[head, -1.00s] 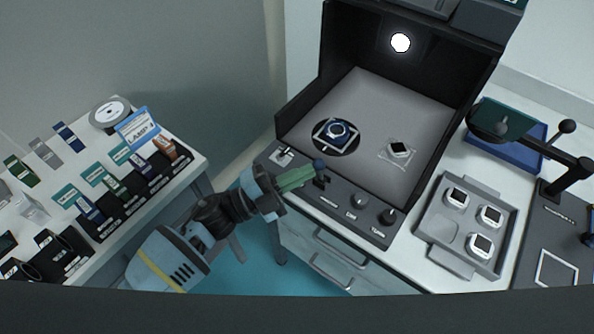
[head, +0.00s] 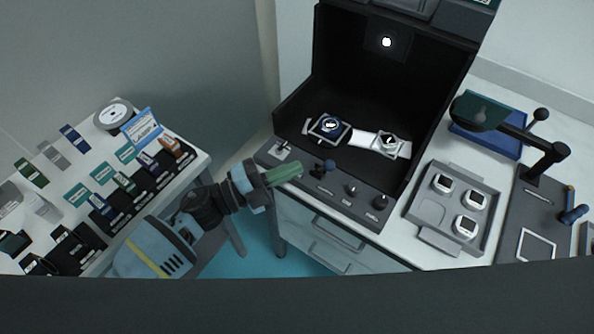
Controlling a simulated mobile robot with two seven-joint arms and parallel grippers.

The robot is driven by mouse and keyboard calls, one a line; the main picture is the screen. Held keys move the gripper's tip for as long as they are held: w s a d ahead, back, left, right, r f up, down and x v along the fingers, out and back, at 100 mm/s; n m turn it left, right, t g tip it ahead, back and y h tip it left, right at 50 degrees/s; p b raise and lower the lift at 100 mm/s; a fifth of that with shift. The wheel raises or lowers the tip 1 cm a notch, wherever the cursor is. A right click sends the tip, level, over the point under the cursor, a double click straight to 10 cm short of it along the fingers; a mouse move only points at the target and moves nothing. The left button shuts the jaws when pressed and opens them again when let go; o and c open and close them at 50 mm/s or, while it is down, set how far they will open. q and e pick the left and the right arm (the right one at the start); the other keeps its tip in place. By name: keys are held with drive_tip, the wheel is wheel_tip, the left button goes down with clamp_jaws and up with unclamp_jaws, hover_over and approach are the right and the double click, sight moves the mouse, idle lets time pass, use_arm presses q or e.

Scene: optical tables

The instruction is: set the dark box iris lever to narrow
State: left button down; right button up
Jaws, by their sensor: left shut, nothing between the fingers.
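The dark box (head: 291,112) stands open-fronted on the right-hand bench, with a small bright spot (head: 386,42) on its back wall. Its front panel (head: 312,187) carries a lever with a blue ball knob (head: 329,166), which looks like the iris lever. The lever stands at the right of the gripper tip. My left gripper (head: 290,171) has green fingers, is shut and empty, and hangs just left of the knob with a visible gap. The lever's slot is partly hidden, and I cannot read its labels. My right gripper is not in view.
A small toggle (head: 283,148) and two dark knobs (head: 352,189) share the panel. A grey tray (head: 423,214) and a lens stand (head: 533,173) are at right. A crowded table (head: 202,160) is at left.

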use_arm(q)
drive_tip(key=s+a+r+b, duration=0.1)
drive_tip(key=s+a, duration=0.2)
drive_tip(key=a, duration=0.6)
drive_tip(key=shift+s+a, duration=0.2)
drive_tip(key=shift+a, duration=0.15)
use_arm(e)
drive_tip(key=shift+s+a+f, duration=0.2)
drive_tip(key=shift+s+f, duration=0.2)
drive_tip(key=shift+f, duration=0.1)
use_arm(q)
drive_tip(key=shift+r, duration=0.1)
